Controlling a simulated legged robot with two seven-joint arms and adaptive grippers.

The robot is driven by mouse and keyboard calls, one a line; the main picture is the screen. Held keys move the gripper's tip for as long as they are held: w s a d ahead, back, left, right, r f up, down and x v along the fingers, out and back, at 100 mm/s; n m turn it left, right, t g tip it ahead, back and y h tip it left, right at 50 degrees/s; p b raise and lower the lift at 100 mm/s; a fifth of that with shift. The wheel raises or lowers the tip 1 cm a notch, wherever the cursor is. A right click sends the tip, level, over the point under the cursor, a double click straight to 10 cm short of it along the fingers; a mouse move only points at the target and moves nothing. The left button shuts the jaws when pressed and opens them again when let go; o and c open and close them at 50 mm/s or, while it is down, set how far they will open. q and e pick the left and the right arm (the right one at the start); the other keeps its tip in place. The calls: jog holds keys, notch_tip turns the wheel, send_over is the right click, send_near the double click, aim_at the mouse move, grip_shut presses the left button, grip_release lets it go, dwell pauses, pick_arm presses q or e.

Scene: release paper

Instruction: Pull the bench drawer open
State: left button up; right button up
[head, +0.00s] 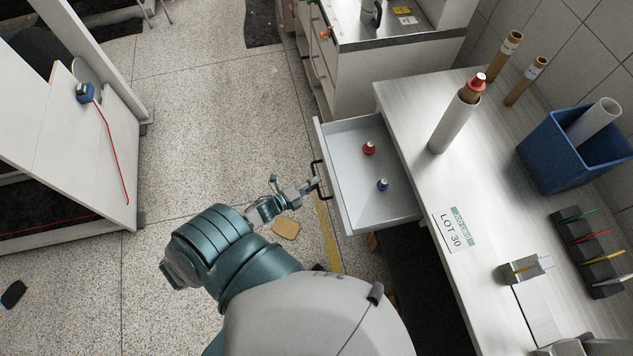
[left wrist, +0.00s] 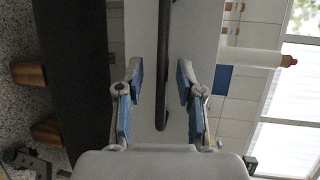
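The bench drawer (head: 362,205) is pulled well out from the white bench (head: 410,100). A red-capped piece (head: 369,148) and a blue-capped piece (head: 382,185) lie in it. Its dark bar handle (head: 318,178) is on the front panel. My left gripper (head: 304,186) is at the handle, in front of the drawer. In the left wrist view, its blue-padded fingers (left wrist: 161,80) are apart, one on each side of the black handle (left wrist: 164,50), with gaps to both pads. My right gripper is not in view.
On the bench stand a white tube with a red top (head: 455,118), a blue bin (head: 572,155) and a dark rack (head: 588,250). A LOT 30 label (head: 454,230) lies near its edge. Open speckled floor (head: 200,120) is left of the drawer.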

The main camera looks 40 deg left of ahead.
pick_arm(q)
jog(key=v, duration=1)
jog(key=shift+s, duration=0.15)
jog(key=shift+f, duration=0.1)
